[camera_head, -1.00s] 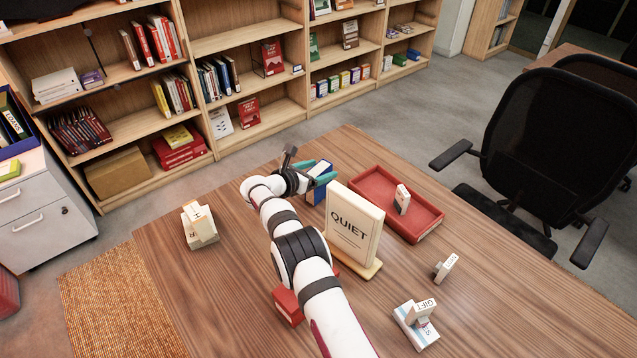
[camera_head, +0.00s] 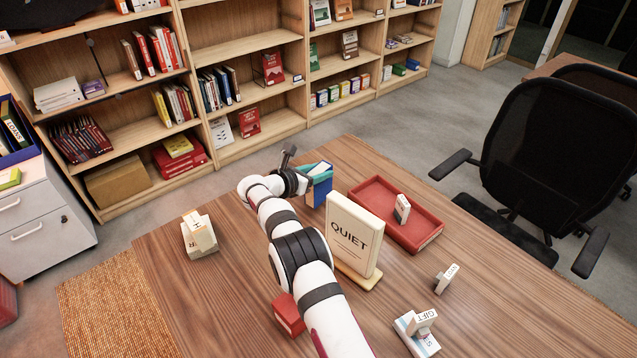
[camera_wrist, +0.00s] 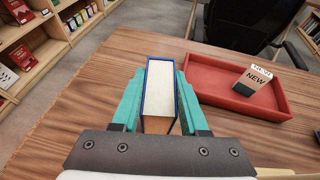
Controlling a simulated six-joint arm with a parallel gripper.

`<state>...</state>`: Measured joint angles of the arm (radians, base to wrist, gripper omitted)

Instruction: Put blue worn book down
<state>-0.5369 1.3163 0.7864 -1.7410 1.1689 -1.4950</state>
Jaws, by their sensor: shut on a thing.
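The blue book (camera_head: 319,190) is upright near the far side of the wooden table, behind the QUIET sign. My gripper (camera_head: 318,170) is shut on it from above. In the wrist view the teal fingers of my gripper (camera_wrist: 159,98) press on both sides of the blue book (camera_wrist: 160,88), whose pale page edges and blue cover edges face the camera. Wood shows around it, but I cannot tell whether its lower edge touches the table. Any wear on its cover is too small to tell.
A red tray (camera_head: 418,238) holding a small NEW block (camera_head: 402,208) is right of the book. The QUIET sign (camera_head: 352,238) stands close in front. A red box (camera_head: 289,314) is beside my arm. Blocks stand at left (camera_head: 199,234) and front right (camera_head: 418,330). Table left of the arm is mostly clear.

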